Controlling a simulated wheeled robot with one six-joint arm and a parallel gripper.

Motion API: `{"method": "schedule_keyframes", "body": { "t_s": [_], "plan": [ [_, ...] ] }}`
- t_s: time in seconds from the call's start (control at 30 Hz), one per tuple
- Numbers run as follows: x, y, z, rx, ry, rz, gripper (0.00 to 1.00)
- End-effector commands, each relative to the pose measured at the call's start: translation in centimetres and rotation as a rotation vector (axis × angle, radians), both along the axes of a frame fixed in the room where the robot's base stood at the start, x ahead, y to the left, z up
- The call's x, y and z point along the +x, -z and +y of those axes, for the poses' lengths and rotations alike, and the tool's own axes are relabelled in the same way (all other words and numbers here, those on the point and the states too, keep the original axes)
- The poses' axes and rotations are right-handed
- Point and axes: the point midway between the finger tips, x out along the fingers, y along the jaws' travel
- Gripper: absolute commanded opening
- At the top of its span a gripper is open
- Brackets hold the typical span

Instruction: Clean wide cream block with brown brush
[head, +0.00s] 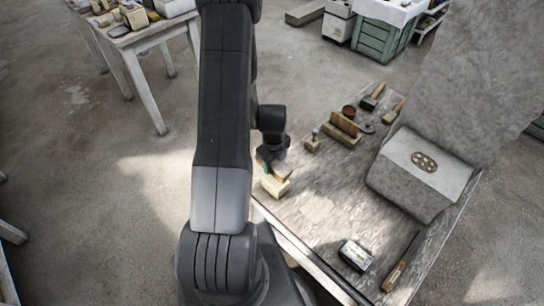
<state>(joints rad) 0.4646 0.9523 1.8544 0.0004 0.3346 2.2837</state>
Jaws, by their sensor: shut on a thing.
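My gripper (270,157) is at the left edge of the wooden table, beside my dark arm. It is shut on a small brown thing, seemingly the brown brush (283,171); the fingers hide part of it. A cream block (275,188) lies on the table directly under the brush. The brush overlaps the block's top in this view; I cannot tell whether they touch.
The table (317,206) has bare room right of the block. A grey stone block (418,173) is at right. A dark box (355,255) and a long-handled tool (402,262) lie in front.

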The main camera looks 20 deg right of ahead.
Motion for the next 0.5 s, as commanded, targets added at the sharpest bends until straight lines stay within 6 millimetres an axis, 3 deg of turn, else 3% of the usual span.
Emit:
{"method": "schedule_keyframes", "body": {
  "t_s": [0.5],
  "plan": [
    [-0.1, 4.2, 0.0, 0.001, 0.000, 0.003, 0.27]
  ]
}}
